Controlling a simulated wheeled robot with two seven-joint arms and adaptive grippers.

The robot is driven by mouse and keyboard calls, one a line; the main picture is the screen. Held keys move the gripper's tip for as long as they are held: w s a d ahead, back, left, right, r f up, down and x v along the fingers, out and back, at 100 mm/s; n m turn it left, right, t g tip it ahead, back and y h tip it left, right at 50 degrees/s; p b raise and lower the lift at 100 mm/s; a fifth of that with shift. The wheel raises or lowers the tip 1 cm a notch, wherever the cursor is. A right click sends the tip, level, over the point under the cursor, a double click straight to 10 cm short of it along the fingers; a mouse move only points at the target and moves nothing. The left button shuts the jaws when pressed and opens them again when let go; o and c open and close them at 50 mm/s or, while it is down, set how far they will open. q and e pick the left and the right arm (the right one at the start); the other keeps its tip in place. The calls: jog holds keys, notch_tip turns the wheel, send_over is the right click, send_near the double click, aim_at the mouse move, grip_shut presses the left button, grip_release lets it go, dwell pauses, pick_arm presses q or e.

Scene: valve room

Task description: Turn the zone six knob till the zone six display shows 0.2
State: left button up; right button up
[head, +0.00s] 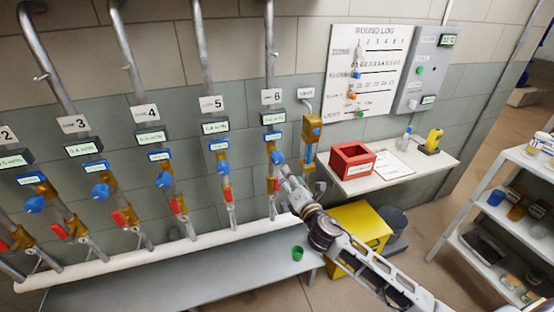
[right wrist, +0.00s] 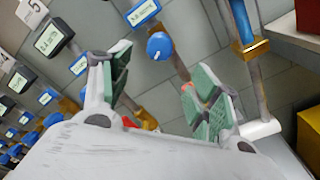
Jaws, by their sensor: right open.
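The zone six knob (head: 277,157) is a round blue knob on the pipe under the number 6 plate (head: 271,97). The zone six display (head: 274,118) is a small dark-framed panel above it; its digits are too small to read surely. In the right wrist view the blue knob (right wrist: 159,46) shows beyond and between the fingertips, under a blue-edged label (right wrist: 144,12). My right gripper (head: 284,178) is just below the knob in the head view. In the wrist view its green-padded fingers (right wrist: 157,92) are spread, with nothing between the pads. My left gripper is not in view.
Similar pipes with blue knobs, red levers and displays stand to the left, zone five (head: 222,168) nearest. A yellow valve (head: 311,130) is close on the right. A shelf with a red bin (head: 352,161) is beyond it.

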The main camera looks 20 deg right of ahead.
aim_at(279, 161)
jog(key=shift+w+a, duration=0.15)
jog(key=shift+w, duration=1.95)
jog(key=shift+w+a, duration=0.15)
jog(key=shift+w, duration=2)
jog(key=shift+w+a, duration=0.15)
jog(key=shift+w, duration=1.95)
jog(key=shift+c, duration=0.3)
jog(key=c, duration=1)
